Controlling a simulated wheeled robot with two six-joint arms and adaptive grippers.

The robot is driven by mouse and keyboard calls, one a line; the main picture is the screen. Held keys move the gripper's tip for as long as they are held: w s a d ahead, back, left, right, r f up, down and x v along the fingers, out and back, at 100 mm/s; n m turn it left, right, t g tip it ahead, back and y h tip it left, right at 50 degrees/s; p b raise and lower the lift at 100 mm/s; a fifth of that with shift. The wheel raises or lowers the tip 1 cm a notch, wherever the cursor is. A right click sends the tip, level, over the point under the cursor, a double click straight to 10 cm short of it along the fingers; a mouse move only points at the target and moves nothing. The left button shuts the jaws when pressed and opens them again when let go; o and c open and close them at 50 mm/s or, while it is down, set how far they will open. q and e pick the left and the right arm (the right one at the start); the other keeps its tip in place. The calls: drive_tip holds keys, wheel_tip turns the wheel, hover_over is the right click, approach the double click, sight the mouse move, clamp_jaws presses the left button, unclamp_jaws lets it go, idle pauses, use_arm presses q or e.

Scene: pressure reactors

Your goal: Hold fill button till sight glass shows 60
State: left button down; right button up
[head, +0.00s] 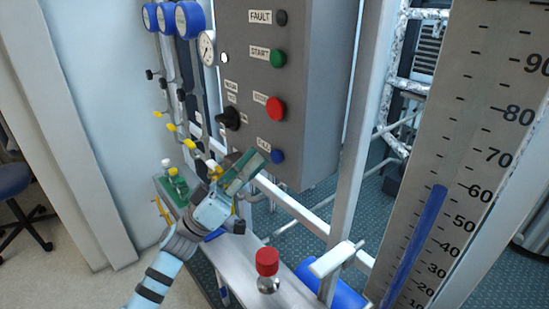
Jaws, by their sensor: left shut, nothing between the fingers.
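A grey control box (318,75) carries a blue button (278,157), the lowest in its column; its label (263,145) is too blurred to read surely. My left gripper (248,162) is shut and empty, its tips just left of the blue button. A small gap shows in the picture between tips and button, and I see no contact. The sight glass scale (480,60) stands at the right. Its blue column (422,225) tops out close to the 60 mark, seemingly level with it or slightly under. My right gripper is not in view.
Above the blue button are a red button (275,108), a green START button (278,58) and a dark FAULT lamp (281,18). A black knob (230,119) is left. Gauges (190,20) and yellow-handled valves line the wall.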

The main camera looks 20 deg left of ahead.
use_arm(q)
drive_tip(key=shift+w, duration=0.1)
idle(0.3)
drive_tip(key=shift+w+d, duration=0.2)
drive_tip(key=shift+w, duration=0.1)
drive_tip(key=shift+w+d+p, duration=0.2)
drive_tip(key=shift+w+p, duration=0.2)
idle(0.7)
idle(0.6)
drive_tip(key=shift+s+a+p, duration=0.35)
drive_tip(key=shift+s+a, duration=0.05)
drive_tip(key=shift+s, duration=0.4)
